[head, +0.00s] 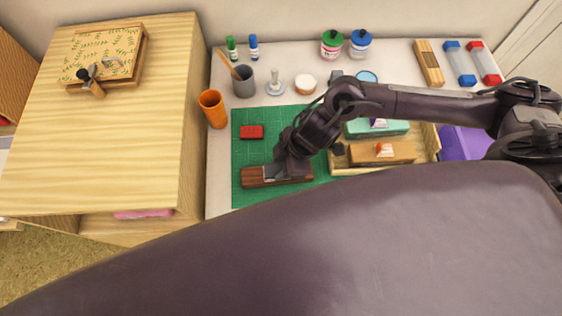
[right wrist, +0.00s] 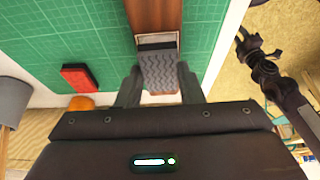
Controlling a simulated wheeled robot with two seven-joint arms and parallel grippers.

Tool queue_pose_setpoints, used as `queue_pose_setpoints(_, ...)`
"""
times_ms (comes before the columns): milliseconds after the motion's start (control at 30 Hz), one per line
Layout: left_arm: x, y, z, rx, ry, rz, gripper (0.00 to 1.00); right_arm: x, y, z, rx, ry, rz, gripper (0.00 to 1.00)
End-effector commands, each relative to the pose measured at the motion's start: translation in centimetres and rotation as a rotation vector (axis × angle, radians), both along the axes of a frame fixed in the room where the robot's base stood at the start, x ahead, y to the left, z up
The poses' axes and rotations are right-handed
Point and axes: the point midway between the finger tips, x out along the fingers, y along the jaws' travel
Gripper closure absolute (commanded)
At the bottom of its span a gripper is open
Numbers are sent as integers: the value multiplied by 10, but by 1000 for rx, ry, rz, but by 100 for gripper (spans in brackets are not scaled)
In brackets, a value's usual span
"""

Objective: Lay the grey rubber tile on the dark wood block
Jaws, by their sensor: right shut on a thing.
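The dark wood block (head: 255,177) lies flat on the green mat; it also shows in the right wrist view (right wrist: 153,16). My right gripper (head: 284,172) is over the block. In the right wrist view, my right gripper (right wrist: 159,84) is shut on the grey rubber tile (right wrist: 157,68), its ribbed face toward the camera and a finger at each side. The tile overlaps the block in the picture and hides part of it. I cannot tell whether they touch. My left gripper (right wrist: 254,50) appears small at the right, apart from the block; its jaws are unclear.
A red pad (head: 251,132) lies on the green mat (head: 245,151). An orange cup (head: 213,109) and a grey cup (head: 243,82) stand at the mat's left and back. A wooden tray (head: 344,171) with coloured pads is to the right. Bare mat surrounds the block's left end.

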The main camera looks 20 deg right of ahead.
Motion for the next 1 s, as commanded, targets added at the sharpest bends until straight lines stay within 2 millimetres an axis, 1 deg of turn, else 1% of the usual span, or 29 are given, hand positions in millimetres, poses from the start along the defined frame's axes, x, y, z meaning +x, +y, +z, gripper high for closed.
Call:
queue_pose_setpoints(33,0,0,-3,0,0,0,64,0,0,-4,0,0,0,88)
queue_pose_setpoints(133,-1,0,-4,0,1,0,64,0,0,-6,1,0,-1,88)
queue_pose_setpoints(467,-1,1,-4,1,2,1,64,0,0,-6,0,0,-1,88)
queue_pose_setpoints(500,-1,1,-4,1,2,1,64,0,0,-6,0,0,-1,65)
queue_pose_setpoints(600,-1,1,-4,1,2,1,64,0,0,-6,0,0,-1,52)
queue_pose_setpoints(700,-1,1,-4,1,2,1,64,0,0,-6,0,0,-1,41)
queue_pose_setpoints(1000,-1,1,-4,2,3,1,64,0,-1,-4,0,-1,0,41)
